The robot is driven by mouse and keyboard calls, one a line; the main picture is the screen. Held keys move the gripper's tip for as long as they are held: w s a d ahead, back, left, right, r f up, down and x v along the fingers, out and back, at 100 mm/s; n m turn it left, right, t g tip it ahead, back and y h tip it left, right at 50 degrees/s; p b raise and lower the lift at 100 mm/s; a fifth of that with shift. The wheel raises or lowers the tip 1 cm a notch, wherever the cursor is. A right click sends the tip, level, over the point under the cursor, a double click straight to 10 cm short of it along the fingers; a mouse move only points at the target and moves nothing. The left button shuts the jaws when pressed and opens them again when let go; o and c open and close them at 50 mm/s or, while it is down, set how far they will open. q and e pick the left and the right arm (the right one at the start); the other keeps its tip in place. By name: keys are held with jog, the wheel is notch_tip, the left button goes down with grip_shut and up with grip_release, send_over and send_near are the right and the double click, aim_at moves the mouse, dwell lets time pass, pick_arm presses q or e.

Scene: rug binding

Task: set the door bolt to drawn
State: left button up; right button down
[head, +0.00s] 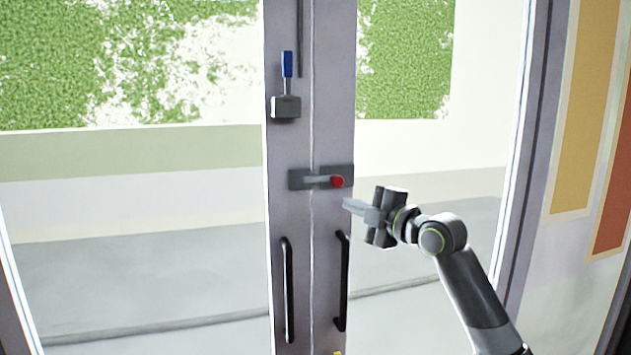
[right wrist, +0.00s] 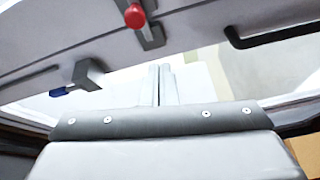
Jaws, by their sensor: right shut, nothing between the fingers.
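The door bolt (head: 318,180) is a grey bar on dark plates across the seam between two door leaves, with a red knob (head: 337,182) at its right end. In the head view the bar spans the seam. The red knob also shows at the top of the right wrist view (right wrist: 135,16). My right gripper (head: 350,205) is shut and empty, just right of and slightly below the knob, apart from it in the picture. Its closed fingers also show in the right wrist view (right wrist: 162,84). My left gripper is out of view.
A grey block with a blue handle (head: 287,66) is on the left leaf above the bolt. Two black pull handles, left (head: 288,290) and right (head: 342,282), stand below it. Glass panes flank the door leaves, and coloured panels (head: 585,105) are at the far right.

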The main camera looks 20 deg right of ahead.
aim_at(334, 184)
jog(key=r, duration=0.2)
jog(key=s+n, duration=0.1)
jog(key=shift+a+r+y, duration=0.4)
jog(key=w+p, duration=0.2)
jog(key=w, duration=0.1)
jog(key=w+a+p, duration=0.1)
jog(key=w+p, duration=0.1)
jog(key=w, duration=0.1)
jog(key=w+p, duration=0.3)
jog(key=shift+w+a, duration=0.15)
jog(key=shift+w, duration=0.15)
jog(key=shift+d+f, duration=0.1)
jog(key=shift+d, duration=0.2)
jog(key=shift+a, duration=0.15)
